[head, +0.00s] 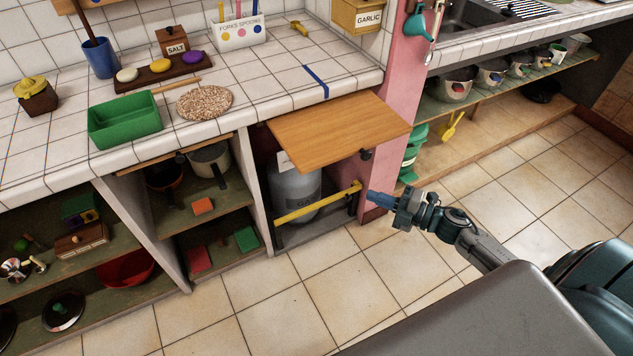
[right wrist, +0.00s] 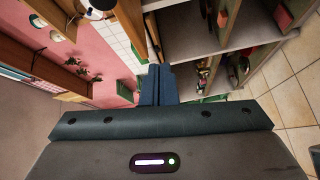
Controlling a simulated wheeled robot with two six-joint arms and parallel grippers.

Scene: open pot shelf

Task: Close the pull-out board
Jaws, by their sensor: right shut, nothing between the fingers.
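The pull-out board (head: 335,130) is a flat light-wood panel. It sticks out from under the tiled counter edge in the head view, with a dark knob (head: 366,154) at its front edge. My right gripper (head: 372,197) is below and in front of the board, near the right end of a yellow bar, and does not touch the board. Its blue fingers are shut with nothing between them; they also show in the right wrist view (right wrist: 157,85). I cannot clearly make out the board in the right wrist view. My left gripper is not in view.
Under the board, a grey gas cylinder (head: 295,188) stands behind the yellow bar (head: 318,203). A pink pillar (head: 398,85) rises right of the board. Open shelves with pots lie on both sides. The tiled floor (head: 300,290) in front is clear.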

